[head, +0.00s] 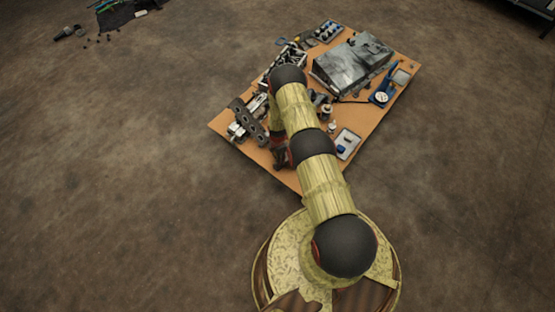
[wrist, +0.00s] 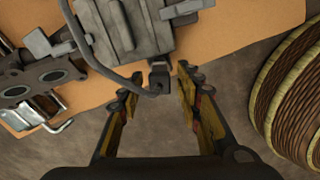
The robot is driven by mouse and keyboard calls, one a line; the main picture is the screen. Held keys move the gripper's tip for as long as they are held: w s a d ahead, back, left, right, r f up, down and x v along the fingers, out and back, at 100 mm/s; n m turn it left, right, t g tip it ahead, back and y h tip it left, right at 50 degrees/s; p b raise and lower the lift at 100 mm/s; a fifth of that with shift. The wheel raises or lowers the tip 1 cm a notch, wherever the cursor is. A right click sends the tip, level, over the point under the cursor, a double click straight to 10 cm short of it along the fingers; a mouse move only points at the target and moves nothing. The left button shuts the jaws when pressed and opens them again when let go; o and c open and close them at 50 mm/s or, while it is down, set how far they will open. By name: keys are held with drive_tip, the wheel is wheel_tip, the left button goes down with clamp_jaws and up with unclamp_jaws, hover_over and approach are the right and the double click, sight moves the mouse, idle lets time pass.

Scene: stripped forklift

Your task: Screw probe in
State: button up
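In the wrist view my gripper (wrist: 156,88) is open, with its two fingers apart. A small dark block (wrist: 159,76) shows near the gap between the fingertips. A dark, bent rod or cable (wrist: 103,72) runs to it from the upper left, along a grey metal assembly (wrist: 130,35). I cannot tell whether the fingers touch the block, or which part is the probe. In the head view my gripper (head: 280,157) is a small dark shape beside my arm, over the board's near edge, and its fingers are not clear.
The orange-brown board (head: 378,122) lies on the brown floor and also shows in the wrist view (wrist: 235,18). It carries a grey metal box (head: 350,63), a blue device with a round dial (head: 383,95) and a white tray (head: 347,144). Floor around it is mostly clear.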

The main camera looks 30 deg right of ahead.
drive_tip(key=shift+f, duration=0.2)
drive_tip(key=shift+c, duration=0.6)
drive_tip(key=c, duration=0.7)
clamp_jaws()
